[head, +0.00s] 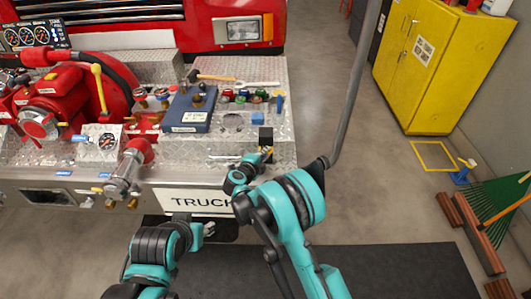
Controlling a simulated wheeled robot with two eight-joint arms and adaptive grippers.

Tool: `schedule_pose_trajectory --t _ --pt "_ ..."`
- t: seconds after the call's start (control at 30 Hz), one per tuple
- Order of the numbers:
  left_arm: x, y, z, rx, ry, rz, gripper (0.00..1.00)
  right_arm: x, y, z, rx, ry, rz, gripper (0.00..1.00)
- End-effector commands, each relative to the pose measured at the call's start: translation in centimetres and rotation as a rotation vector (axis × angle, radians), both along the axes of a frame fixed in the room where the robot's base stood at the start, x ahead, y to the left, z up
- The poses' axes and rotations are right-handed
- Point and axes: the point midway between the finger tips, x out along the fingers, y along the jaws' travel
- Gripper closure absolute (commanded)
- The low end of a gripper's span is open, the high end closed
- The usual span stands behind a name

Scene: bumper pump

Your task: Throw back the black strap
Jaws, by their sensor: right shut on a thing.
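The black strap (265,135) shows as a small dark upright piece at the front right of the diamond-plate bumper (190,153). My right gripper (264,153) is at its lower part and is shut on it. The fingertips are small, and how far they reach around the strap is hard to see. My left gripper (208,229) is low in front of the bumper, below the TRUCK plate (185,200), apart from the strap. Its fingers are too small to tell open from shut.
On the bumper stand a red pump (58,100), a blue case (188,108), several coloured caps and a hammer (212,77). A grey bar (352,85) rises right of the bumper. A yellow cabinet (430,65) stands further right, with open floor between.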

Motion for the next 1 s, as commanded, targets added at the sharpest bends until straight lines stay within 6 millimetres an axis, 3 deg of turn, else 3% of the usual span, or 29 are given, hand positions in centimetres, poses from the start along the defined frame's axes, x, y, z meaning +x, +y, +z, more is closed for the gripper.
schedule_pose_trajectory --t 0.03,0.17,0.43,0.6,1.0 --pt "0.0 0.0 1.1 0.000 0.000 0.000 0.60 -0.1 -0.1 1.3 0.004 0.045 -0.004 1.00" --pt "0.0 0.0 2.3 0.000 0.000 0.000 0.60 0.0 -0.1 3.0 0.004 0.165 -0.004 1.00" --pt "0.0 0.0 4.2 0.000 0.000 0.000 0.60 0.9 -0.1 6.3 0.000 0.152 -0.004 1.00" --pt "0.0 0.0 5.2 0.000 0.000 0.000 0.60 2.0 -0.2 8.5 0.001 0.292 -0.005 1.00" --pt "0.0 0.0 6.9 0.000 0.000 0.000 0.60 5.3 -0.3 12.3 -0.001 0.285 -0.006 1.00"
